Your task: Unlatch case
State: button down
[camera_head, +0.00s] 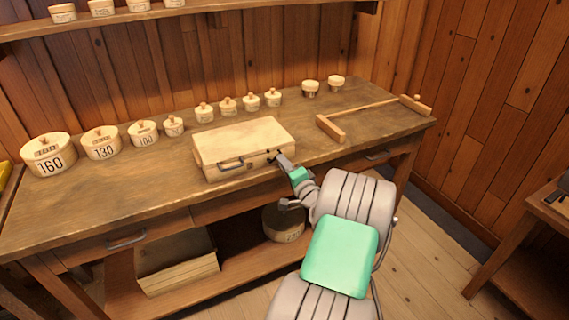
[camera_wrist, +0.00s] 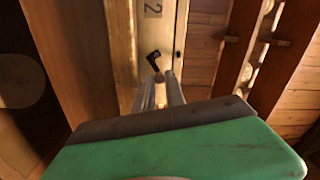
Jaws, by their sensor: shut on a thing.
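The case (camera_head: 240,142) is a pale wooden box with a dark handle (camera_head: 231,163) on its front. It lies flat on the workbench with its lid down. My gripper (camera_head: 277,157) is at the right part of the case's front. In the wrist view my gripper (camera_wrist: 163,76) is shut on a small dark latch (camera_wrist: 153,60) on the pale case front. The fingertips partly hide the latch, and how far it is turned is hard to tell. A figure 2 shows on the case front above it.
A shelf (camera_head: 215,6) runs above. Bare bench top lies left of the case.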

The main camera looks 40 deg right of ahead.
dwell(0.4)
jog(key=c, duration=1.4)
grip_release()
jog(key=v, duration=0.7)
jog(key=shift+s+a+b, duration=0.15)
jog(key=shift+s+b, duration=0.2)
jog(key=shift+b, duration=0.05)
